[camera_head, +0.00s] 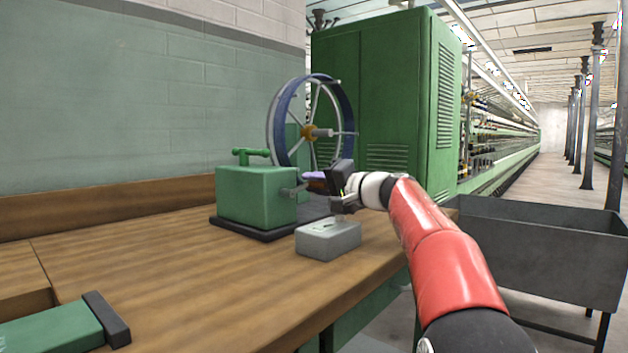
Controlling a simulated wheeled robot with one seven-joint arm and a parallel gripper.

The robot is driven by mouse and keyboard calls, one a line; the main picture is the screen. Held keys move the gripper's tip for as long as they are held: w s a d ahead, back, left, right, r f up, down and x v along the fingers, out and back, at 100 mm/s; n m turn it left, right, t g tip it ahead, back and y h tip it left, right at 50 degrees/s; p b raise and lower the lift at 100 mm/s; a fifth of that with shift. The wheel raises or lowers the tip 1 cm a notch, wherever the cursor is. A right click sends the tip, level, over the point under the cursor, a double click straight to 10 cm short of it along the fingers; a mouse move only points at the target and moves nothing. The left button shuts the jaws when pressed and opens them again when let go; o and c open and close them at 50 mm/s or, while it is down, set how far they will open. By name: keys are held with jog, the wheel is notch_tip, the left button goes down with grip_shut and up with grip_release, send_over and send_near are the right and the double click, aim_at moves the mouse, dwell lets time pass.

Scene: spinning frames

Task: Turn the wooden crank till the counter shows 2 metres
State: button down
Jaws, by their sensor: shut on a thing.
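A green box (257,196) stands on a dark base on the table, with a short metal crank arm (293,189) coming from its right side. My gripper (328,185) is at the end of this arm and shut on the wooden crank handle (316,184), which is mostly hidden by the jaws. A spoked wheel with a blue rim (277,112) and a brass-coloured hub stands upright behind. A small grey block (328,241) lies on the table below my gripper. I cannot make out any counter reading.
The wooden table (190,285) is clear in front of the green box. Another green object with a dark end (62,328) lies at the near left. A tall green cabinet (385,95) stands behind the wheel. A grey metal bin (545,250) stands at the right.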

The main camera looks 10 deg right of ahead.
jog(key=shift+d+f+m, duration=0.1)
jog(key=shift+f+m, duration=0.15)
jog(key=shift+m, duration=0.15)
jog(key=c, duration=1.3)
grip_release()
jog(key=b+v, duration=0.1)
jog(key=v, duration=0.6)
jog(key=shift+s+d+b, duration=0.25)
jog(key=shift+s+b, duration=0.05)
jog(key=shift+b, duration=0.1)
